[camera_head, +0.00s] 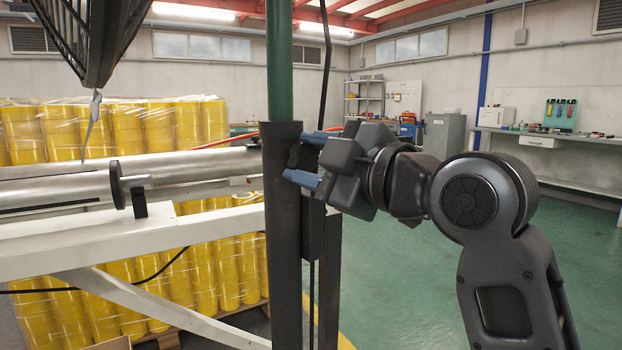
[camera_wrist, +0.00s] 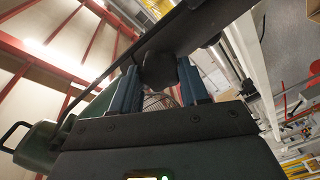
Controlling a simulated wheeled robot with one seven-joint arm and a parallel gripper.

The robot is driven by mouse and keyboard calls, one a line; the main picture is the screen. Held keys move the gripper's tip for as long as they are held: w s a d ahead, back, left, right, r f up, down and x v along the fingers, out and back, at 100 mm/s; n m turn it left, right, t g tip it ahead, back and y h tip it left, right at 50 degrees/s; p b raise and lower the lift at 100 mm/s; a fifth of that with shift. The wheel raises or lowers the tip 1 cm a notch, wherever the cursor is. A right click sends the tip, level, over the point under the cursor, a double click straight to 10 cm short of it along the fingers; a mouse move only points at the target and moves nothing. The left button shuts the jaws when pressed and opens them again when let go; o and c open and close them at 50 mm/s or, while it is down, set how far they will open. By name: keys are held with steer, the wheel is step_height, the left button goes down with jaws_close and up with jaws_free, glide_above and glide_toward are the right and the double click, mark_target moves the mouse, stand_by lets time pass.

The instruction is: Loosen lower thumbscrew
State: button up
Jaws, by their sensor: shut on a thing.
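The lower thumbscrew (camera_wrist: 160,70) shows in the wrist view as a dark round knob between my two blue fingers. My gripper (camera_head: 309,160) is shut on it. In the head view, my blue fingertips reach the right side of a dark upright post (camera_head: 283,230), one finger above the other. The knob is hard to make out there against the dark housing and the fingers. My arm comes in from the right, and my gripper points left.
A green column (camera_head: 279,65) rises from the post. A white frame (camera_head: 220,232) with metal rollers (camera_head: 195,167) stands to the left. Yellow wrapped rolls (camera_head: 120,130) are stacked behind. The green floor at right is open, with a workbench (camera_head: 560,140) far back.

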steer(key=shift+f+n+b, duration=0.15)
steer(key=shift+n+b, duration=1.4)
steer(key=shift+n, duration=0.75)
steer(key=shift+a, duration=0.1)
steer(key=o, duration=1.1)
steer(key=shift+c, duration=0.2)
steer(key=shift+s, duration=0.1)
steer(key=v, duration=0.7)
steer(key=shift+s+d+p, duration=0.2)
steer(key=shift+d+p, duration=0.1)
steer(key=shift+d, duration=0.05)
